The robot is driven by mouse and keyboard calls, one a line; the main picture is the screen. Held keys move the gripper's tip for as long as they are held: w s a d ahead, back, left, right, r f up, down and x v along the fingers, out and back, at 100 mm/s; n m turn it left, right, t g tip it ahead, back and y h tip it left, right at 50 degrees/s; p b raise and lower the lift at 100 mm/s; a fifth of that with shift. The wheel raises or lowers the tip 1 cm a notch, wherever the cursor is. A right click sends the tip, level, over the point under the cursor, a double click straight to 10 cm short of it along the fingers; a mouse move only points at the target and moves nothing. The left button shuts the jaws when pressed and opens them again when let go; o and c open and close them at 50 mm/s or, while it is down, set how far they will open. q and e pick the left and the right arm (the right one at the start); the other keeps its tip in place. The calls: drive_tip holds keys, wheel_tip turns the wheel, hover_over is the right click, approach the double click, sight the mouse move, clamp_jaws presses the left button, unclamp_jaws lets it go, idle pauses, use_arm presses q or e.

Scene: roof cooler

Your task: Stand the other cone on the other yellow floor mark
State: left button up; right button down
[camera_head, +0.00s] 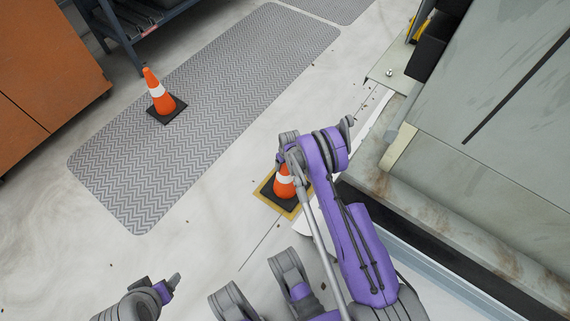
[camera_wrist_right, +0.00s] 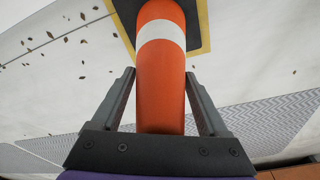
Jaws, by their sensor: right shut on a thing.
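An orange cone (camera_head: 284,188) with a white band and black base is upright over a yellow floor mark (camera_head: 272,205). Its base lies within the yellow border; I cannot tell for sure whether it touches the floor. My right gripper (camera_head: 287,150) is at this cone's upper part, with the arm hiding some of it. In the right wrist view its fingers (camera_wrist_right: 160,76) are either side of the cone (camera_wrist_right: 160,95), shut on it. A second orange cone (camera_head: 158,92) stands upright on the grey mat. My left gripper (camera_head: 170,284) is at the bottom left, away from both cones; its jaw opening is unclear.
A grey patterned mat (camera_head: 215,85) covers the floor at upper left. An orange cabinet (camera_head: 45,70) and a blue-grey rack (camera_head: 125,30) stand behind it. A large grey metal unit (camera_head: 490,120) is close on the right of my right arm. Bare floor lies at lower left.

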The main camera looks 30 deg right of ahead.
unclamp_jaws()
drive_tip(key=shift+f, duration=0.1)
drive_tip(key=r+p, duration=0.1)
drive_tip(key=r, duration=0.3)
drive_tip(key=s+r+p, duration=0.1)
drive_tip(key=r, duration=0.2)
drive_tip(key=r+p, duration=0.1)
drive_tip(key=r, duration=0.3)
drive_tip(key=shift+s+r, duration=0.35)
drive_tip(key=s+a+r, duration=0.3)
drive_tip(key=r, duration=0.5)
drive_tip(key=s+a+r+t, duration=0.1)
drive_tip(key=s+a+r, duration=0.2)
drive_tip(key=r, duration=0.4)
drive_tip(key=s+a+r, duration=0.3)
drive_tip(key=r, duration=0.5)
drive_tip(key=s+a+r, duration=0.3)
drive_tip(key=s, duration=0.6)
drive_tip(key=s+a+r+t, duration=0.1)
drive_tip(key=s+a+r, duration=0.1)
drive_tip(key=s, duration=0.8)
drive_tip(key=shift+s+a+r+t, duration=0.3)
drive_tip(key=shift+a+r, duration=0.1)
drive_tip(key=shift+r, duration=0.15)
